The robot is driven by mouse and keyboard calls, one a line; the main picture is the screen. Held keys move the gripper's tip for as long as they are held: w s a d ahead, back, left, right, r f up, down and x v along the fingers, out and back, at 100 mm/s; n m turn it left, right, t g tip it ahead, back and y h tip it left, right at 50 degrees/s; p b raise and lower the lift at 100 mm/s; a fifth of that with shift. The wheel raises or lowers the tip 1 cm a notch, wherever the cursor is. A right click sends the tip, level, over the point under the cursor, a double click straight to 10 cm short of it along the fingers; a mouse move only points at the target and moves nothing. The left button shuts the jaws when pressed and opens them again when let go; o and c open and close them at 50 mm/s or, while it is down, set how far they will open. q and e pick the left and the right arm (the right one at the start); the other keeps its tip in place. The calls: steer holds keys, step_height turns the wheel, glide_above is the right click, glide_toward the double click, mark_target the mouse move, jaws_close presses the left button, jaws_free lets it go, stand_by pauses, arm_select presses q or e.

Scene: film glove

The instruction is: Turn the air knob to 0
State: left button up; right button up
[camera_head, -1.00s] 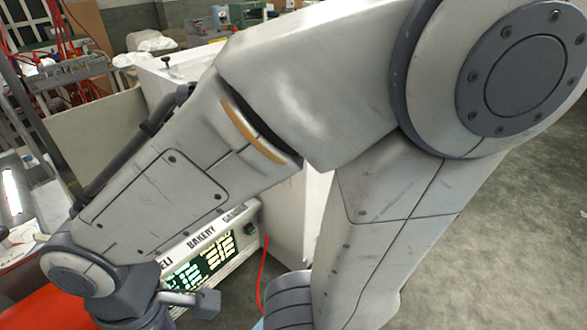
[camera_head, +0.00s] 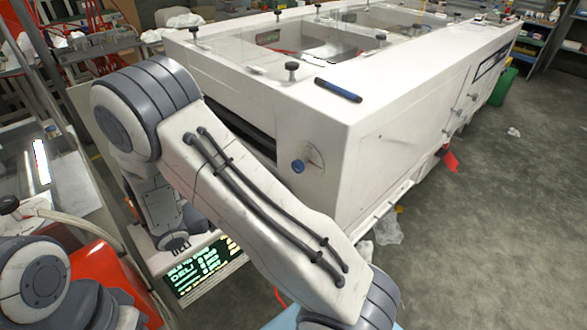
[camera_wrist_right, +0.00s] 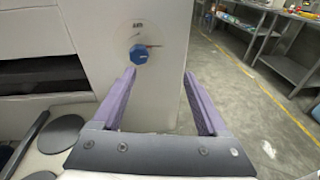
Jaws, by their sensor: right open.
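The blue air knob (camera_head: 298,166) is on the white end face of the large machine (camera_head: 330,140), beside a small printed dial. In the right wrist view the knob (camera_wrist_right: 138,56) has lettering above it and a thin reddish mark to its right. The dial figures are too small to read. My right gripper (camera_wrist_right: 159,73) is open with nothing between its purple fingers. The knob lies ahead of it, left of the middle of the gap and near the left fingertip; I see no grip on it. My left gripper is out of view.
My right arm crosses the head view in front of the machine. Small black knobs (camera_head: 292,72) and a dark blue marker-like item (camera_head: 338,90) are on the machine's top. A lit menu sign (camera_head: 205,266) stands below. Grey floor (camera_head: 480,220) is open at right.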

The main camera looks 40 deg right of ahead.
mark_target(295, 168)
steer(key=w+d, duration=0.1)
steer(key=d, duration=0.2)
steer(key=w+d+f+n+t+h+p, duration=0.1)
steer(key=d, duration=0.3)
steer(key=w+d+n+p, duration=0.1)
steer(key=d, duration=0.2)
steer(key=shift+w+d+f+t+h, duration=0.3)
steer(key=shift+d+t, duration=0.05)
steer(key=shift+t, duration=0.05)
steer(key=shift+w+d, duration=0.1)
steer(key=shift+d, duration=0.4)
steer(key=shift+f, duration=0.1)
jaws_close()
